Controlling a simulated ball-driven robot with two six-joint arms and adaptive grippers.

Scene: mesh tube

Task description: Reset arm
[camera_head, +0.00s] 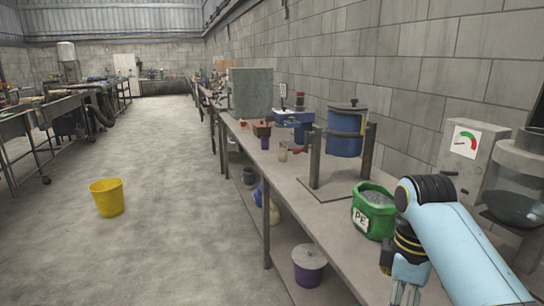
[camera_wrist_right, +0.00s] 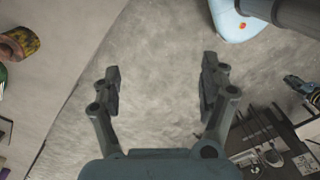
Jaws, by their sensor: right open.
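My right arm, light blue with black joints, reaches in from the right of the head view. Its right gripper (camera_head: 405,292) hangs beside the bench's front edge at the bottom, partly cut off by the frame. In the right wrist view the right gripper (camera_wrist_right: 160,88) is open, its two fingers apart with nothing between them. Bare concrete floor (camera_wrist_right: 150,50) shows behind the fingers. My left gripper is not in view.
A workbench (camera_head: 305,215) runs along the wall. A green PE bucket of pellets (camera_head: 362,220) stands close to my right arm. Behind it is a blue tank in a metal stand (camera_head: 345,140). A purple bucket (camera_head: 308,272) sits on the lower shelf. A yellow bucket (camera_head: 106,199) stands on the open floor.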

